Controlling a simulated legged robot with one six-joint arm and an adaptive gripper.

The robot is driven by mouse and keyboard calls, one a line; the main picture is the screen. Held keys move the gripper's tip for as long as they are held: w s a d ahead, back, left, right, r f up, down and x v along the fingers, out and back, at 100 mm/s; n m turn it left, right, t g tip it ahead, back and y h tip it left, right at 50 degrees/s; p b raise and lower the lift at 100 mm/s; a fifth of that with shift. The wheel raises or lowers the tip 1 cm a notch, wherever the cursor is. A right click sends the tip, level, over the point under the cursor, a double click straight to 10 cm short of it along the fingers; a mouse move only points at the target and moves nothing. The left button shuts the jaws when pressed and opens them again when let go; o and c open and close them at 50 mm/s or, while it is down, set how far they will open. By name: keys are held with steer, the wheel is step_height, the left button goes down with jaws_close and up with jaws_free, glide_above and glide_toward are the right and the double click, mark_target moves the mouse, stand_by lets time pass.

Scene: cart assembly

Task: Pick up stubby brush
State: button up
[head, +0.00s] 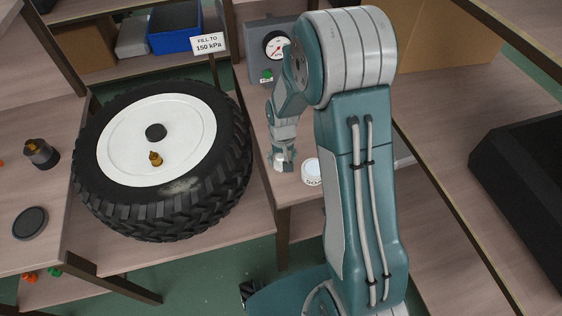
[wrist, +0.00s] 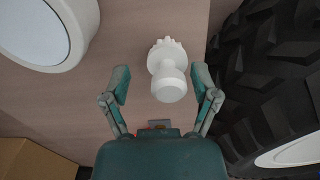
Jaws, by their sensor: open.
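The stubby brush (wrist: 168,72) is a short white piece with a rounded knob and a jagged bristle end. In the wrist view it lies on the wooden table (wrist: 130,25), its bristles toward the top of the picture. My gripper (wrist: 161,84) is open, with one finger on each side of the brush's knob and a visible gap on both sides. Nothing is held. In the head view my gripper (head: 283,165) is low over the narrow table beside the wheel, and it mostly hides the brush there.
A white round tub (head: 312,172) stands close to the right of my gripper; it also shows in the wrist view (wrist: 84,38). The large black tire (head: 222,185) is close on the other side. A gauge box (head: 258,70) and a pressure sign (head: 207,44) stand behind.

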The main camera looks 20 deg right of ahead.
mark_target(280, 156)
steer(key=shift+a, duration=0.5)
jaws_close()
steer(key=shift+a, duration=0.15)
steer(key=shift+d, duration=0.3)
steer(key=shift+d+r, duration=0.15)
steer(key=shift+r, duration=0.25)
step_height(280, 156, up, 2)
steer(key=shift+r, duration=0.25)
steer(key=s+a+r, duration=0.4)
steer(key=s+r, duration=0.5)
steer(key=s, duration=0.4)
steer(key=shift+s+r, duration=0.25)
steer(key=shift+r, duration=0.15)
